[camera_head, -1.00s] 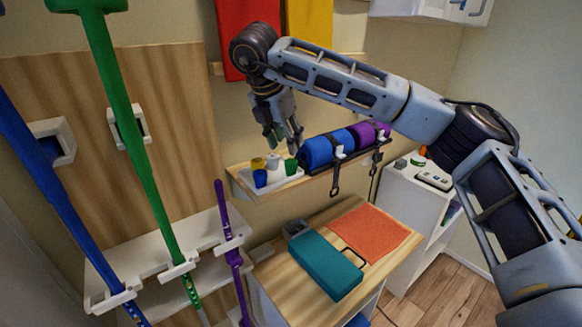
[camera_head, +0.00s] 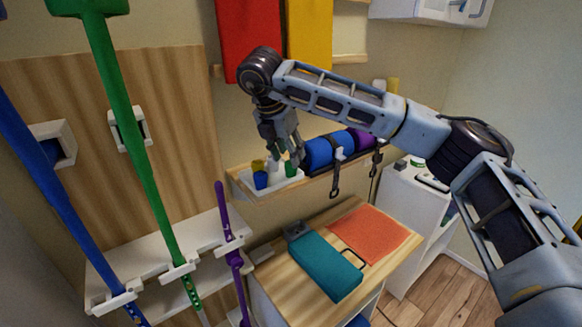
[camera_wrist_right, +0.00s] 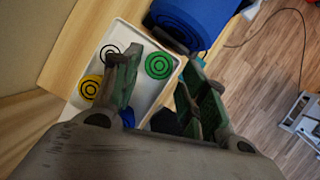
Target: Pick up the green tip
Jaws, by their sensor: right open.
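The green tip (camera_head: 291,169) stands in a white tray (camera_head: 285,183) on the wooden wall shelf. In the right wrist view the green tip (camera_wrist_right: 158,66) shows from above as a green disc with dark rings, near the tray's edge. My right gripper (camera_head: 287,158) is open and empty, just above the tray. In the wrist view its fingers (camera_wrist_right: 160,88) point toward the green tip, which appears between and beyond them. A finger partly covers the tips in the head view. My left gripper is out of view.
A blue roll (camera_head: 318,152) and a purple roll lie strapped on the shelf to the right. A teal case (camera_head: 325,266) lies on the cabinet below.

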